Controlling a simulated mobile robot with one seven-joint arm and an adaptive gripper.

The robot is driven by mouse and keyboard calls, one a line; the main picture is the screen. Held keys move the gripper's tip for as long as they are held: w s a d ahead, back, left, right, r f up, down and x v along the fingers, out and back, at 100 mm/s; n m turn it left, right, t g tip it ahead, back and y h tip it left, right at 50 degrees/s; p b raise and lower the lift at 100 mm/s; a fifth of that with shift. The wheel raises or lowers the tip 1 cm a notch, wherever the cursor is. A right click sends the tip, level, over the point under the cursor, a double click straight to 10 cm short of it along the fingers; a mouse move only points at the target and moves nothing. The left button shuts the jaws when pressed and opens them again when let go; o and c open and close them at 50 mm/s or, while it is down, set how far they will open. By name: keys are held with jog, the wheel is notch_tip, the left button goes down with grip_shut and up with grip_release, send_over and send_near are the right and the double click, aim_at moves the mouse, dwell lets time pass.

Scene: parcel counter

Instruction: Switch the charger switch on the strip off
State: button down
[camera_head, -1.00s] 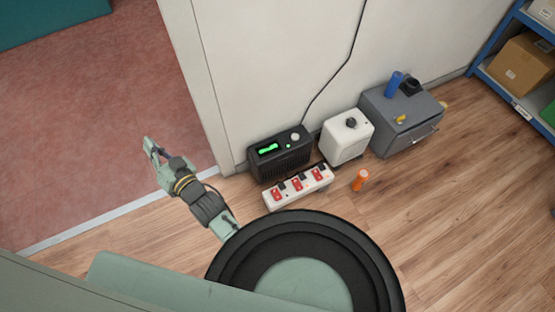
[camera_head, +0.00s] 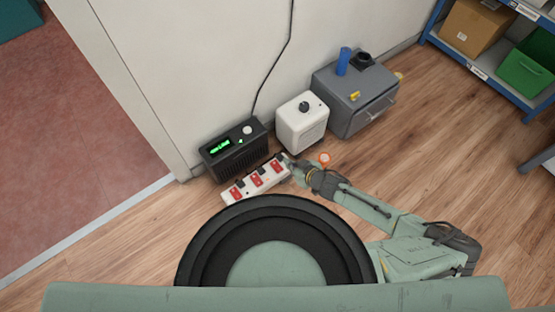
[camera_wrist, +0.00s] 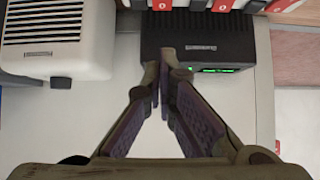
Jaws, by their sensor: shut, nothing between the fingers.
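The white power strip (camera_head: 247,187) lies on the floor in front of the black box, with red switches (camera_head: 257,180) along it and dark plugs beside them. I cannot read which switch is the charger's. In the wrist view the strip (camera_wrist: 275,6) is cut off at the top edge, with some red switches showing. My gripper (camera_head: 288,160) is at the right end of the strip, and I cannot tell whether it touches it. In the wrist view my gripper (camera_wrist: 164,75) is shut and empty, its fingertips over the black box.
The black box (camera_head: 235,154) with a green display stands behind the strip; it also shows in the wrist view (camera_wrist: 200,35). A white box (camera_head: 302,124) and grey cabinet (camera_head: 352,100) stand to its right. An orange object (camera_head: 325,158) is beside my gripper.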

dwell(0.3)
jog(key=b, duration=0.1)
send_over(277, 165)
jog(key=f, duration=0.6)
jog(key=shift+s+d, duration=0.15)
jog(key=shift+s, duration=0.2)
jog(key=f, duration=0.2)
jog(key=shift+w+f+b, duration=0.2)
jog(key=shift+f+b, duration=0.1)
jog(key=shift+b, duration=0.1)
jog(key=shift+w+f, duration=0.1)
jog(key=shift+f, duration=0.65)
